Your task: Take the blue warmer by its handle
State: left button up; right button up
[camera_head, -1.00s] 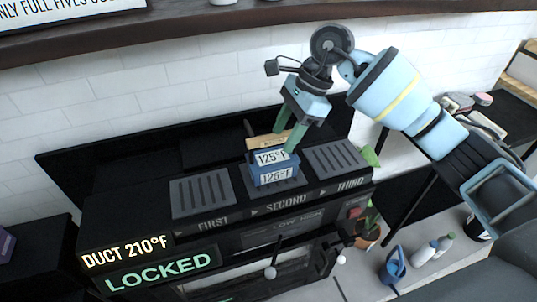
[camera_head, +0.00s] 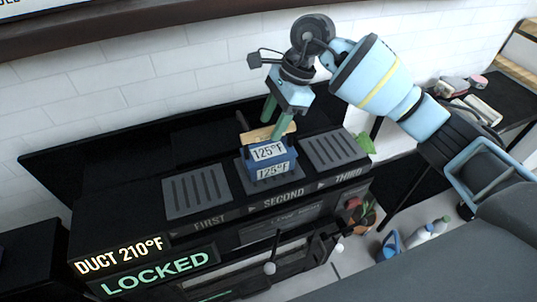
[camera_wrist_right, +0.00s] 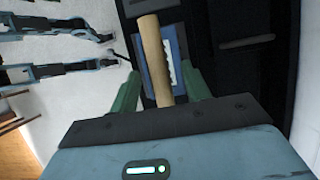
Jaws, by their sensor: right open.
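The blue warmer (camera_head: 268,163) is a small box marked 125°F, with a pale wooden handle (camera_head: 286,128) across its top. It stands upright on the middle slatted plate, marked SECOND. My right gripper (camera_head: 271,120) is above it, fingers pointing down at the handle. In the right wrist view, the handle (camera_wrist_right: 152,50) runs between the two open green fingers (camera_wrist_right: 160,75), with gaps showing on both sides. The warmer's blue body (camera_wrist_right: 176,50) lies beyond it, partly hidden by the handle. My left gripper is not seen in the head view.
Slatted plates FIRST (camera_head: 197,190) and THIRD (camera_head: 334,149) are empty. The black unit's front reads DUCT 210°F and LOCKED (camera_head: 160,272). A white tiled wall (camera_head: 130,85) stands behind. Another blue item (camera_head: 388,246) and white bottles (camera_head: 425,233) stand lower right.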

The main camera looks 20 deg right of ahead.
aim_at(266, 139)
jog(key=x, duration=0.4)
jog(key=shift+s+a+f+p, duration=0.1)
jog(key=shift+a+f+p, duration=0.1)
jog(key=shift+f+p, duration=0.15)
jog(key=shift+f, duration=0.3)
jog(key=shift+c, duration=0.2)
grip_shut()
dwell(0.4)
dwell(1.0)
jog(key=shift+r, duration=0.15)
